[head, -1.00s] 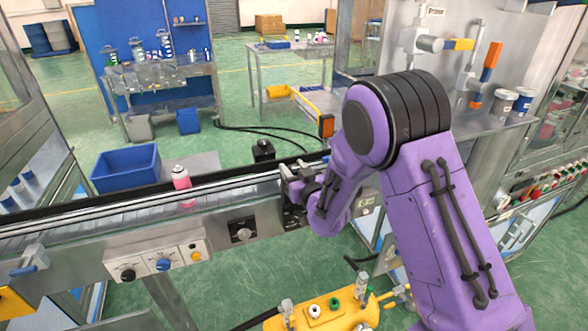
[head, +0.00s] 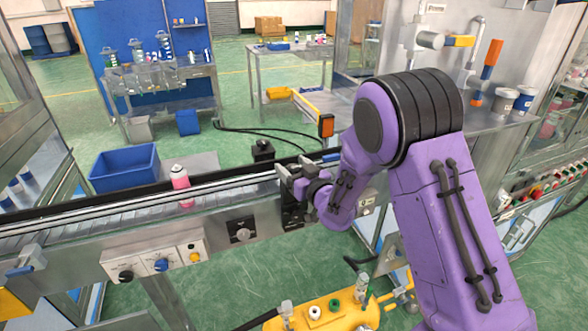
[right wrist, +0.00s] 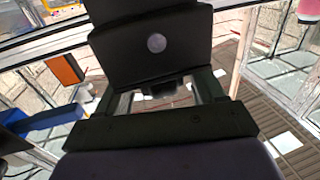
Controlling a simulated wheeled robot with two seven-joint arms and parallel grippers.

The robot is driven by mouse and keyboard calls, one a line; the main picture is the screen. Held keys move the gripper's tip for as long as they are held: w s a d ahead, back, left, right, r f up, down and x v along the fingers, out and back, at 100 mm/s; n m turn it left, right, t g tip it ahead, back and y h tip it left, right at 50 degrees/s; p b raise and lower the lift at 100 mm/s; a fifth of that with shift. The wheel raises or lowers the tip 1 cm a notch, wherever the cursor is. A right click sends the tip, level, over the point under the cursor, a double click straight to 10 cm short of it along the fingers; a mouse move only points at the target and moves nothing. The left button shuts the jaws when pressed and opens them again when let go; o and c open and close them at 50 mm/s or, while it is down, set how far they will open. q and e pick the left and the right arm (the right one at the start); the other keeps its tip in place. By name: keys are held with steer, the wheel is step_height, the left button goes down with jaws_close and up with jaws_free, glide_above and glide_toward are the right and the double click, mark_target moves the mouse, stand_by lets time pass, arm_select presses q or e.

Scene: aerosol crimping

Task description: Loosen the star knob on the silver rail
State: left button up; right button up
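My right gripper (head: 284,177) is at the rail's right end, beside a black block (head: 292,212). I cannot make out the star knob clearly; the gripper and wrist cover this spot. In the right wrist view, the gripper's fingers (right wrist: 166,98) are apart, with a small dark part (right wrist: 162,87) between them and no clear contact. A black plate with a grey round spot (right wrist: 155,44) stands just beyond. My left gripper is not in view.
A pink bottle (head: 181,181) stands on the conveyor left of the gripper. A panel dial (head: 241,231) and a box with several knobs (head: 158,263) are on the conveyor's front. A blue bin (head: 125,168) stands behind; a yellow unit (head: 325,311) is below.

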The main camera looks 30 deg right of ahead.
steer(key=shift+s+a, duration=0.1)
steer(key=shift+s, duration=0.1)
steer(key=s+b, duration=0.3)
steer(key=s, duration=0.7)
steer(key=shift+a, duration=0.15)
steer(key=shift+s+f, duration=0.1)
stand_by(1.7)
